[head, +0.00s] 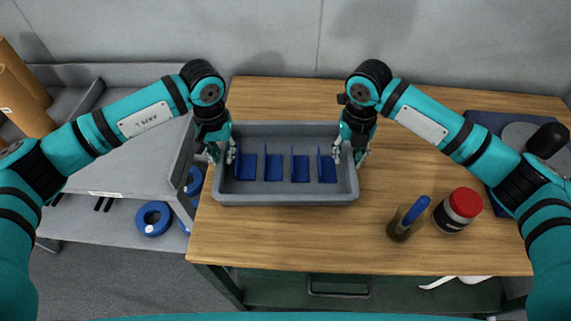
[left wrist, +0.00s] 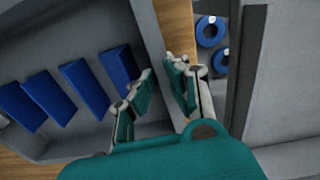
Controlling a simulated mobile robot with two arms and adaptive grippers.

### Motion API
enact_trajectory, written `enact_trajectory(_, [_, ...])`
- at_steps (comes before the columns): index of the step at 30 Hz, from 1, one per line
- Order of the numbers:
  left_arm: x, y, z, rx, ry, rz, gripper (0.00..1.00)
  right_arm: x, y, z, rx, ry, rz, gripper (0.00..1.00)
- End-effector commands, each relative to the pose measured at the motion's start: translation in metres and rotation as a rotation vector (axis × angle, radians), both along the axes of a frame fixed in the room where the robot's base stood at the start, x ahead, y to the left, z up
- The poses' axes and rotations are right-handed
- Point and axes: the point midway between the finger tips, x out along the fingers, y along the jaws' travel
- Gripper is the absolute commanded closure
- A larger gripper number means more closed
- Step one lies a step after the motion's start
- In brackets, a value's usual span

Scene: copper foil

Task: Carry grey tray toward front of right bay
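The grey tray (head: 285,198) is level at the left part of the wooden table, with several blue dividers (head: 273,168) standing in it. It also shows in the left wrist view (left wrist: 75,137). My left gripper (head: 222,153) straddles the tray's left wall, one finger inside and one outside. In the left wrist view its fingertips (left wrist: 160,73) close on the rim. My right gripper (head: 350,153) straddles the right wall in the same way and appears closed on it. Whether the tray touches the table is hard to tell. No right bay is clearly identifiable.
A grey rack (head: 130,165) with blue rings (head: 153,219) stands at the left, close to the tray. A red-lidded jar (head: 458,210) and a cup with a blue-handled tool (head: 404,222) stand at the right front. Bare wood (head: 290,235) lies before the tray.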

Motion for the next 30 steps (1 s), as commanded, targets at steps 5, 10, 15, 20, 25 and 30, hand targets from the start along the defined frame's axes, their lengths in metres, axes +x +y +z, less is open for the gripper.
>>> enact_trajectory(5, [-0.0002,-0.0002,-0.0109,-0.001,0.001,0.001,0.9,-0.0003,0.0001,-0.0111,0.001,0.001,0.0,0.69])
enact_trajectory(10, [0.0,-0.0001,-0.0121,-0.001,0.0,0.0,0.9,-0.0002,0.0001,-0.0123,0.0,0.0,0.0,0.69])
enact_trajectory(15, [0.0,0.0,-0.0119,-0.001,0.0,0.0,0.96,-0.0002,0.0,-0.0121,0.0,0.0,0.0,0.74])
enact_trajectory(20, [0.0001,0.0,-0.0116,-0.001,0.0,0.001,1.0,-0.0002,0.0,-0.0119,0.0,0.0,0.0,0.95])
enact_trajectory(25, [0.0001,0.0001,-0.0115,-0.001,-0.001,0.001,1.0,-0.0002,0.0,-0.0118,0.0,0.0,0.0,1.0])
enact_trajectory(30, [0.0002,0.0001,-0.0113,-0.001,-0.001,0.001,1.0,-0.0001,0.0,-0.0117,0.0,0.0,0.0,1.0])
